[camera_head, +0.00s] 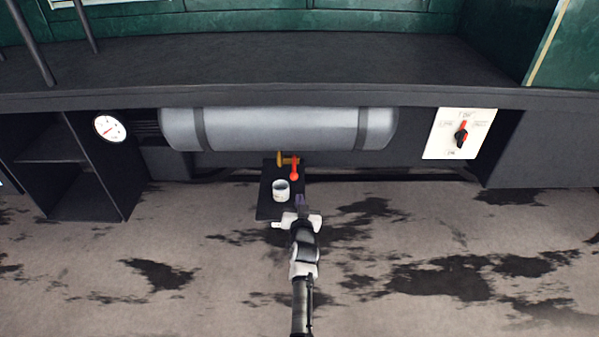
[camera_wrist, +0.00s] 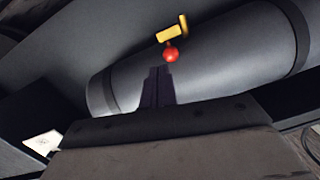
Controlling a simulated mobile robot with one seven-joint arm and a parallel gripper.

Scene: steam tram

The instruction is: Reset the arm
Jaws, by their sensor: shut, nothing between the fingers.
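My gripper (camera_head: 300,200) is at the end of my arm, which reaches up from the bottom middle of the head view. In the wrist view its dark fingers (camera_wrist: 157,88) are together, with nothing between them. Above the fingertips in the wrist view is a brass valve (camera_wrist: 172,30) with a red knob (camera_wrist: 171,54). In the head view the brass valve (camera_head: 285,159) and its red handle (camera_head: 294,173) sit under the grey tank (camera_head: 280,130). The gripper appears just below the red handle, apart from it.
A white cup (camera_head: 281,190) stands on a small dark shelf (camera_head: 265,209), close left of my gripper. A gauge (camera_head: 109,128) is at left. A white panel (camera_head: 440,148) with a red-and-black switch (camera_head: 461,134) is at right. A dark ledge (camera_head: 270,65) overhangs the tank. The stained floor (camera_head: 430,220) is open.

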